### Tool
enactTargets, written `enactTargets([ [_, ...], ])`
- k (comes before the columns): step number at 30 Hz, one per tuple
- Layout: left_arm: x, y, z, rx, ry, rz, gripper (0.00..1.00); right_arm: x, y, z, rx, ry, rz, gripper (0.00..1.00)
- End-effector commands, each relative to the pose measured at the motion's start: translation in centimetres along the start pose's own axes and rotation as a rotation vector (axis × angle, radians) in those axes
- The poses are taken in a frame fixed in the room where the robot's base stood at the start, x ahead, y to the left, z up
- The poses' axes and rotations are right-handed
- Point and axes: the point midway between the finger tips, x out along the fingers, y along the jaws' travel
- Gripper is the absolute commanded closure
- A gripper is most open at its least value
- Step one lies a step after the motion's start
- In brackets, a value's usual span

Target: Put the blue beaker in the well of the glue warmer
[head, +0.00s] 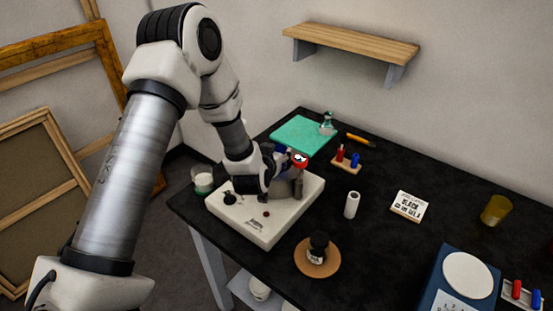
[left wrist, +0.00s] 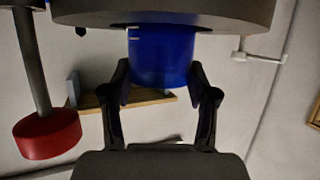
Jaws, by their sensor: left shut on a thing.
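The blue beaker (left wrist: 160,58) is between the two fingers of my left gripper (left wrist: 161,88), which is shut on it. In the left wrist view, which looks upside down, its lower part meets a round dark grey body (left wrist: 225,12); I cannot tell whether it sits inside or just above it. In the head view my left gripper (head: 279,163) is over the white-based device (head: 258,228), apparently the glue warmer, and a bit of blue shows beside it. A red knob on a rod (left wrist: 46,133) stands beside the grey body. The well is hidden. My right gripper is out of view.
On the black table are a green mat (head: 300,137), a red-and-blue rack (head: 346,165), a white cylinder (head: 351,205), a dark jar on a round cork mat (head: 317,270), a sign (head: 409,206), an amber cup (head: 496,210) and a blue scale (head: 452,278). A wall shelf (head: 350,41) hangs behind.

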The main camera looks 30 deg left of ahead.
Motion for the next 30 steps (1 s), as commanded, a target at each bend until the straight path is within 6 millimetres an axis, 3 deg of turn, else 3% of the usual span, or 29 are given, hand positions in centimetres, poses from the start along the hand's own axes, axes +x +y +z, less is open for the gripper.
enactTargets([
  [5, 1.0, 0.0, 2.5, 0.000, -0.002, -0.001, 0.77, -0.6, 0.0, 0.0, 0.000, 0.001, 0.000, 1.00],
  [16, 1.2, 0.0, 3.1, -0.001, -0.001, 0.000, 0.77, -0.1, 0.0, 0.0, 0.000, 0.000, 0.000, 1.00],
  [17, 1.2, 0.0, 3.0, -0.001, -0.001, 0.000, 0.34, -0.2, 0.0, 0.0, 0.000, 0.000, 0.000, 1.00],
  [18, 1.1, 0.0, 2.9, -0.001, -0.001, 0.000, 0.20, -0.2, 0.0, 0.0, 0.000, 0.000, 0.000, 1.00],
  [19, 1.1, 0.0, 2.9, -0.001, -0.001, 0.000, 0.16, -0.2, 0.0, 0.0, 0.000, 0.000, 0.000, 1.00],
  [30, 1.1, 0.0, 3.0, 0.000, -0.003, 0.000, 0.16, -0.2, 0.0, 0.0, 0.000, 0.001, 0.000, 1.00],
])
